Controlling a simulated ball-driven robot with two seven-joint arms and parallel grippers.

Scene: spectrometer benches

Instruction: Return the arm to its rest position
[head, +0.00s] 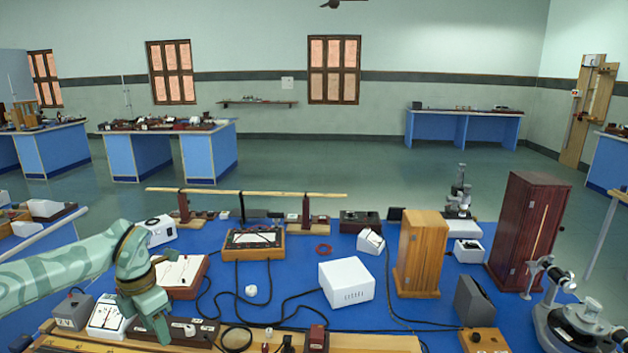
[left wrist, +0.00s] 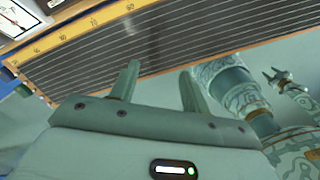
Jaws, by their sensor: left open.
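My left arm comes in from the left in the head view, green and patterned. Its left gripper (head: 150,318) hangs pointing down over the front left of the blue bench, near a white meter (head: 106,316). In the left wrist view the two fingers of the left gripper (left wrist: 158,85) stand apart with nothing between them. Behind them lies a dark wire-strung board with a yellow scale (left wrist: 95,25). Whether the fingers touch anything below is hidden in the head view.
The blue bench top (head: 300,275) is crowded. A white box (head: 346,282), a wooden cabinet (head: 420,252), a dark red cabinet (head: 527,232) and a spectrometer (head: 580,325) stand there. Black cables cross the middle. A long wooden board runs along the front edge.

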